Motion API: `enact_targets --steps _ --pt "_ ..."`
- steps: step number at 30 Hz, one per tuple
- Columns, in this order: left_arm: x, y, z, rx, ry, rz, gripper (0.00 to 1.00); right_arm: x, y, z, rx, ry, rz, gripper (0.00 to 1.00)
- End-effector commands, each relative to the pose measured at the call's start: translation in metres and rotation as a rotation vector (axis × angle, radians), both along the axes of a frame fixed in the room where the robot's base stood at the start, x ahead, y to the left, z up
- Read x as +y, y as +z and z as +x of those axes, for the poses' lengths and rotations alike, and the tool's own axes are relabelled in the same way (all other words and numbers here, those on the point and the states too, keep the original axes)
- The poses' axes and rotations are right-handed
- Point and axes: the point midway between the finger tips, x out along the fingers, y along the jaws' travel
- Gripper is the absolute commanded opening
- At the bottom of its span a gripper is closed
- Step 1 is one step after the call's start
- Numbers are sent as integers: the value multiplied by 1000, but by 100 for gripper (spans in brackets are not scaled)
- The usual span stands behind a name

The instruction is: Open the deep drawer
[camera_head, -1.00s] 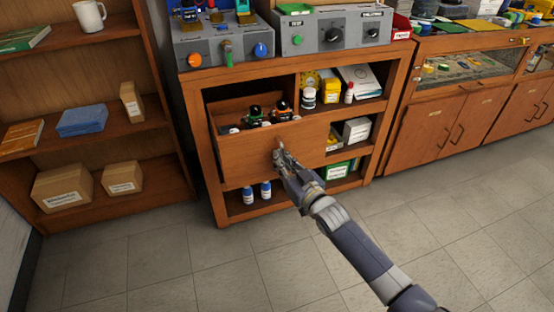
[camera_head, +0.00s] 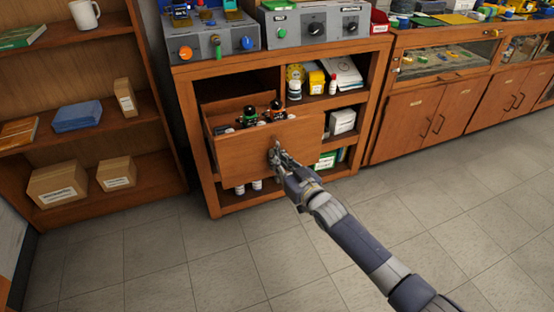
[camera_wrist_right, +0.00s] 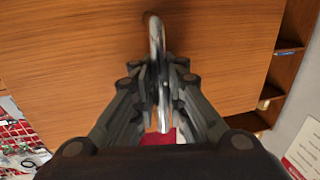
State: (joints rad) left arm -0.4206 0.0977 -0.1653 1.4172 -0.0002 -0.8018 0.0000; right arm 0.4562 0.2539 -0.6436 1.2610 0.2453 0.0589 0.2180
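The deep drawer (camera_head: 240,152) is a wooden drawer in the workbench cabinet and stands pulled partly out. Dark bottles or figures with green and orange parts (camera_head: 250,116) show inside it. My right gripper (camera_head: 277,152) is at the middle of the drawer front, on its handle. In the right wrist view, the fingers (camera_wrist_right: 158,95) are closed around a shiny metal handle (camera_wrist_right: 156,50) that stands out from the wooden front (camera_wrist_right: 80,50). My left gripper is not in view.
Shelves beside the drawer hold bottles and boxes (camera_head: 316,82). Control boxes (camera_head: 318,27) stand on top of the cabinet (camera_head: 350,58). A bookshelf (camera_head: 150,110) stands close on the left. The tiled floor (camera_head: 180,260) in front is clear.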

Motion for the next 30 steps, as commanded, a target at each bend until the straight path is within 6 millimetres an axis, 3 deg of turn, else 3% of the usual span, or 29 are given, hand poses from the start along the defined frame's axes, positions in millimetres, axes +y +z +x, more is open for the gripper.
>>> enact_targets --steps 16,30 --pt "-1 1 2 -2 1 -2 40 -4 0 -6 0 0 1 20" --pt "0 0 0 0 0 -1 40 -43 -2 -76 3 -1 -1 20"
